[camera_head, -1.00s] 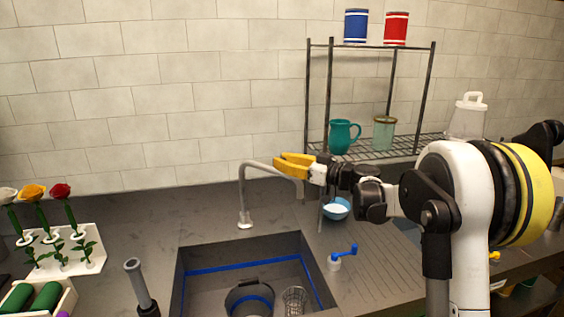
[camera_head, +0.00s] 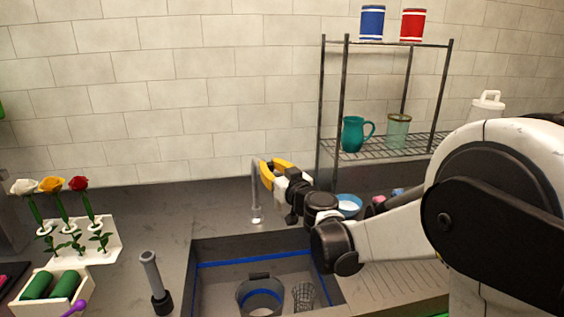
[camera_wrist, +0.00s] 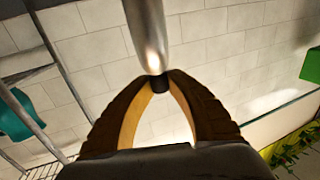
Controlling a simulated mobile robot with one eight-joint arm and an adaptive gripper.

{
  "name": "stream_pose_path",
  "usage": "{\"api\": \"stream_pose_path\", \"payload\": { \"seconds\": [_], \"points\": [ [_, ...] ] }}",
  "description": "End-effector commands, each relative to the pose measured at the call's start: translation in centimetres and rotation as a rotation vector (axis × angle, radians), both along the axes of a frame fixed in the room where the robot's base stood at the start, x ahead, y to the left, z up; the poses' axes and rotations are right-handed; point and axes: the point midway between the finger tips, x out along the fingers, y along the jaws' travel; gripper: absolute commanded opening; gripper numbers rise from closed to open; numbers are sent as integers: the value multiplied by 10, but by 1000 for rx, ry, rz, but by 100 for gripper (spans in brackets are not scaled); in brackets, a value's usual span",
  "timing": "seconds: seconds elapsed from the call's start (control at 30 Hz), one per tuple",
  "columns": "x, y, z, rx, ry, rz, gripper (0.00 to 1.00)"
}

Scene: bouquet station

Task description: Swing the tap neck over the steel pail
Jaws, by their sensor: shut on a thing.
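The tap (camera_head: 256,195) is a slim steel pipe rising from the counter behind the sink. Its bent neck is seen nearly end-on and is partly covered by my gripper (camera_head: 269,175). In the wrist view my yellow fingers (camera_wrist: 160,77) are closed around the dark tip of the steel neck (camera_wrist: 148,32). The steel pail (camera_head: 243,299) stands in the sink, below and in front of the tap, with a blue band showing. I cannot tell exactly how the outlet lines up over the pail.
A mesh-patterned tumbler (camera_head: 303,296) stands in the sink (camera_head: 217,276) right of the pail. A bowl (camera_head: 349,204) sits close to my arm. A wire rack (camera_head: 343,100) stands on the right. A flower stand (camera_head: 110,238) and a dark upright tool (camera_head: 155,281) are on the left.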

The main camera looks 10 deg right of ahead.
Motion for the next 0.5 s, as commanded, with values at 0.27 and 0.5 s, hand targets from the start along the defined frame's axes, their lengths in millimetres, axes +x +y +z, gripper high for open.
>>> {"api": "stream_pose_path", "payload": {
  "seconds": [0.27, 0.5],
  "points": [
    [-3, 25, 0, 1, 0, 4, 0],
    [-3, 35, -1, 1, 0, 4, 0]
  ]
}}
